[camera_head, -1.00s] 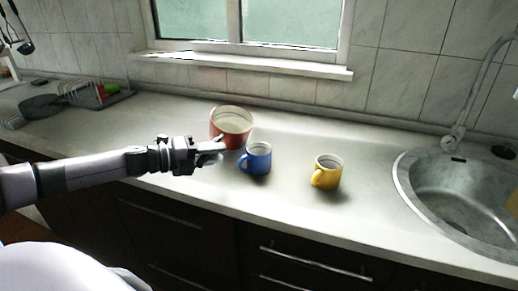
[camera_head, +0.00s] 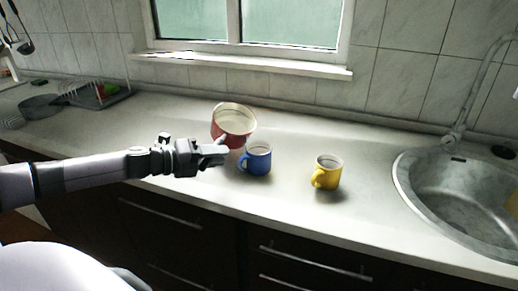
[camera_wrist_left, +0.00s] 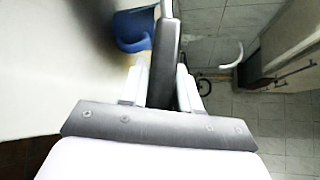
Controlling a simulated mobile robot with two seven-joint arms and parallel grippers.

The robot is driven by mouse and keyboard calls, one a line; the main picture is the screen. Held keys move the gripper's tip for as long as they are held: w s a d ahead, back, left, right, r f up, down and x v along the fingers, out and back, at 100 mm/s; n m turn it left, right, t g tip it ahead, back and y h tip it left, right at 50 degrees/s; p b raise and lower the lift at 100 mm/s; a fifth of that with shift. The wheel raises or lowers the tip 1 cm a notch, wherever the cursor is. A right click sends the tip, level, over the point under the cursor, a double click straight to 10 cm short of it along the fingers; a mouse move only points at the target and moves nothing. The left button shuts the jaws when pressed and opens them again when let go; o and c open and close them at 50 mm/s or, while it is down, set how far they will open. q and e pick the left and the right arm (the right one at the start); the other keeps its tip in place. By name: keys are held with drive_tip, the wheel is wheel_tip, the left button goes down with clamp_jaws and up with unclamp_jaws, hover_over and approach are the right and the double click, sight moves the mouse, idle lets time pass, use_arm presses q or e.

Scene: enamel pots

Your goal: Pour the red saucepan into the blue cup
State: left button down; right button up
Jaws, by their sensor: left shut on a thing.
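The red saucepan (camera_head: 232,138), with a pale inside, is beside and behind the blue cup (camera_head: 258,160) in the head view. It looks tilted a little toward the right and appears just off the counter. My left gripper (camera_head: 219,153) is shut on its handle, left of the cup. The dark handle (camera_wrist_left: 164,65) runs between the fingers (camera_wrist_left: 158,85) in the left wrist view. The blue cup stands upright on the counter, and part of it shows in the left wrist view (camera_wrist_left: 132,28). The saucepan's contents cannot be made out. My right gripper is not in view.
A yellow cup (camera_head: 327,173) stands right of the blue cup. A metal sink (camera_head: 410,190) with a tap (camera_head: 458,125) is at the right. A dish rack (camera_head: 112,98) and a grey pan (camera_head: 42,106) are at the far left. The counter (camera_head: 300,205) is clear in front.

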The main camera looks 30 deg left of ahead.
use_arm(q)
drive_tip(key=shift+d+r+m, duration=0.15)
drive_tip(key=shift+d+m, duration=0.05)
drive_tip(key=shift+m, duration=0.1)
drive_tip(key=shift+s+d+r+m+y+p, duration=0.15)
drive_tip(key=shift+d+r+m+y+p, duration=0.25)
drive_tip(key=shift+d+m, duration=0.3)
idle(3.0)
drive_tip(key=shift+r, duration=0.1)
